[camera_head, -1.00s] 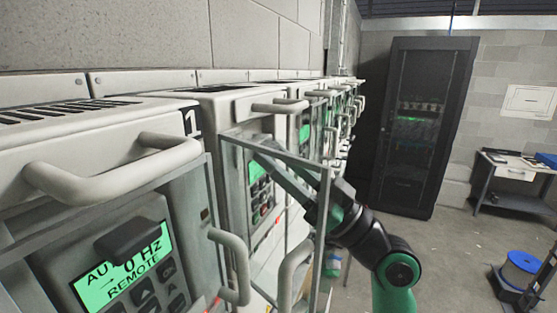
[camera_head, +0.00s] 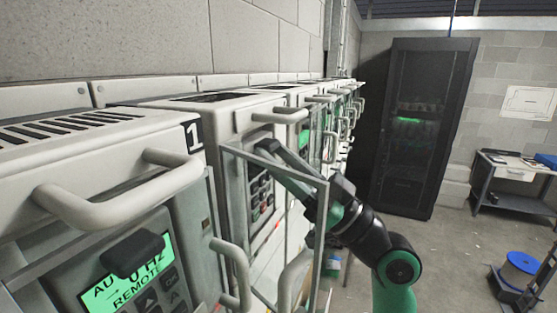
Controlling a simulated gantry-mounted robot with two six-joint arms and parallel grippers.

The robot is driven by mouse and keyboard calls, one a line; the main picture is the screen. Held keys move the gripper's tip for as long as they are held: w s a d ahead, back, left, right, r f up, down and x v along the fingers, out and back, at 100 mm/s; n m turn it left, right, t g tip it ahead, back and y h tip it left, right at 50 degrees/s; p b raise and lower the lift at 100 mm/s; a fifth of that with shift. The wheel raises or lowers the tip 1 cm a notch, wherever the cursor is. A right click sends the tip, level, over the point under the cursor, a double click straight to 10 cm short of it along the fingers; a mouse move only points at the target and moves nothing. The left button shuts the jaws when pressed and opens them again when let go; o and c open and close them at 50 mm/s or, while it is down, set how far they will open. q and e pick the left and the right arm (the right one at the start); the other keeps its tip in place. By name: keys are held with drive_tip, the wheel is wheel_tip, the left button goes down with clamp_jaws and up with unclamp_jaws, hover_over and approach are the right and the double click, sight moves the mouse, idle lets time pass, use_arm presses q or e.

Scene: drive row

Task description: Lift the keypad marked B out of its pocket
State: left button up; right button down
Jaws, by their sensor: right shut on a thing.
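My right gripper (camera_head: 266,150) reaches in from the right and is shut at the upper part of a keypad (camera_head: 260,195) on the second drive in the row. Its fingers hide most of that keypad's green display, while several dark buttons show below. The keypad appears to sit in the drive's front. No B mark is legible on it. My left gripper is not in view.
A grey open frame (camera_head: 322,240) stands out from the second drive beside my right arm. Pale handles (camera_head: 125,195) project from the drives, the nearest labelled 1.

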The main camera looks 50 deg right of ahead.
drive_tip(key=shift+w+a+r, duration=0.1)
drive_tip(key=shift+r, duration=0.4)
idle(0.4)
idle(0.3)
